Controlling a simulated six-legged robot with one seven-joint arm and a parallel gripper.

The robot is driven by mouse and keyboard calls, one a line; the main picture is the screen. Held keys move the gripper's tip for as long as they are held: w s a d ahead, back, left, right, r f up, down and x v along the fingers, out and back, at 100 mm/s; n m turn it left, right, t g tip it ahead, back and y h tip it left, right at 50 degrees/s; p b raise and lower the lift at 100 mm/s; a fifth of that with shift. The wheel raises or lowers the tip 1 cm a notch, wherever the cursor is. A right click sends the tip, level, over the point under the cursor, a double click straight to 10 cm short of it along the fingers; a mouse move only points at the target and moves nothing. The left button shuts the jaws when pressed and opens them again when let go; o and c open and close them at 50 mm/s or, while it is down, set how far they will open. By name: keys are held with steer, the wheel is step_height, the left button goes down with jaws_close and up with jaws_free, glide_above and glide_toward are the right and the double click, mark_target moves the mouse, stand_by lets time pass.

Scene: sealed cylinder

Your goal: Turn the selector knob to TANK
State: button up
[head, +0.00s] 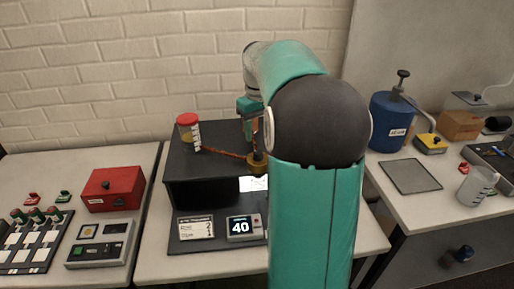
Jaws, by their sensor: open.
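My gripper (250,130) hangs over the black box (205,192) on the middle table, partly hidden behind my own teal arm. It is open. A brass-coloured fitting (257,163) stands on the box just below the fingers, and its right side is covered by my arm. I cannot tell whether the gripper touches it. No TANK marking is readable, and I cannot tell which part is the selector knob. A blue tank (392,122) with a black pump handle stands on the right table.
A red-lidded jar (188,127) stands on the black box, with an orange-brown line towards the fitting. A display (243,227) reads 40. A red box (112,189) and switch panels are at left. A grey mat (410,176) and beaker (477,186) are at right.

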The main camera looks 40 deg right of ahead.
mark_target(258, 152)
step_height(258, 152, down, 7)
steer(key=shift+f, duration=0.1)
stand_by(0.3)
steer(key=c, duration=1)
